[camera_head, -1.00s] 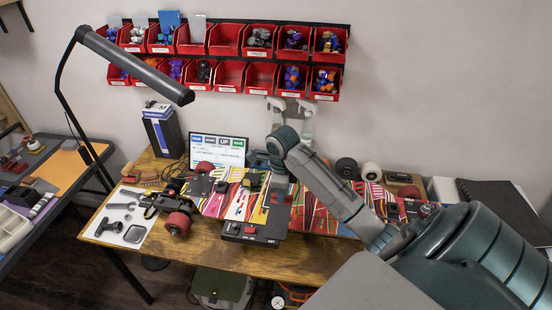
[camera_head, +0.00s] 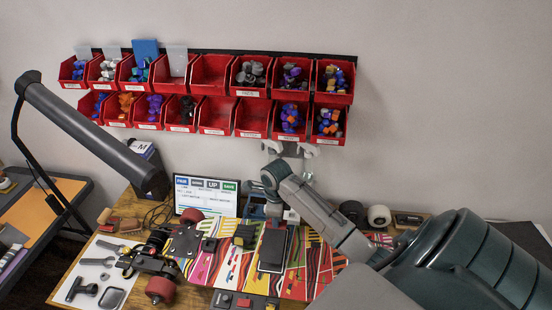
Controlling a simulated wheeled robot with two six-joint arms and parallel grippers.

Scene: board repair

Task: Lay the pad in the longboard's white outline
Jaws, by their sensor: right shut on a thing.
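The longboard (camera_head: 225,266), with a bright striped graphic, lies across the workbench. The pad (camera_head: 273,250) is a dark flat rectangle over the middle of the board. My right gripper (camera_head: 274,221) reaches down from the right arm at the pad's far edge and is shut on it. The fingertips are small and dark here, and I cannot tell whether the pad touches the board. I cannot make out the white outline. My left gripper is not in view.
A black truck with red wheels (camera_head: 160,289) is at the board's left end. A tool sheet (camera_head: 85,272) lies left of it. A box with red buttons (camera_head: 243,302) is in front. A screen (camera_head: 206,195) stands behind. A lamp (camera_head: 90,130) overhangs the left. Red bins (camera_head: 211,75) hang above.

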